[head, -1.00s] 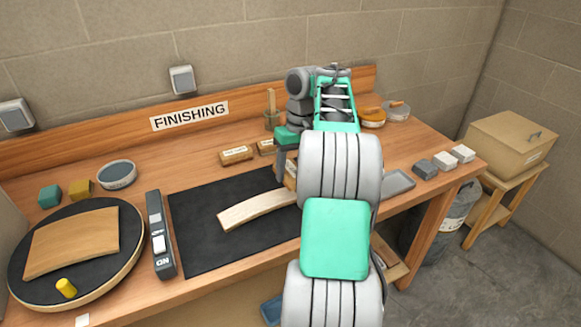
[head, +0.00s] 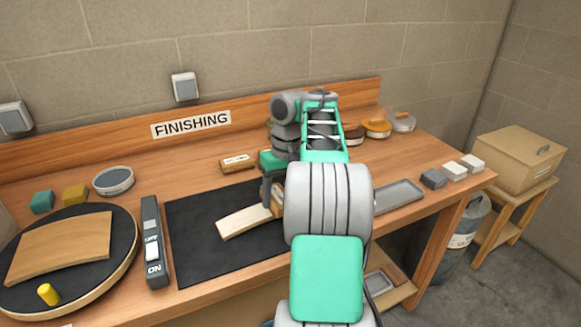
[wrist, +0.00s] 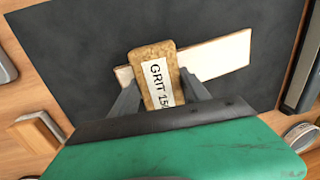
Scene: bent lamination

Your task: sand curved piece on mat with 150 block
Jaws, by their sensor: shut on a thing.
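The curved piece (head: 243,222) is a pale wooden strip on the black mat (head: 200,257), partly hidden by my arm in the head view. In the wrist view the curved piece (wrist: 225,55) runs out on both sides of a cork-brown block. That block (wrist: 152,62) carries a label reading "GRIT 15", its last part hidden. My gripper (wrist: 158,92) is shut on the 150 block, one finger on each side. The block overlaps the curved piece in the wrist view; whether they touch I cannot tell.
Another labelled block (head: 238,161) lies behind the mat. A switch box (head: 154,245) stands left of the mat, beside a round black disc (head: 120,247) bearing a wooden panel. A grey tray (head: 399,195) lies to the right. The mat's front left is clear.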

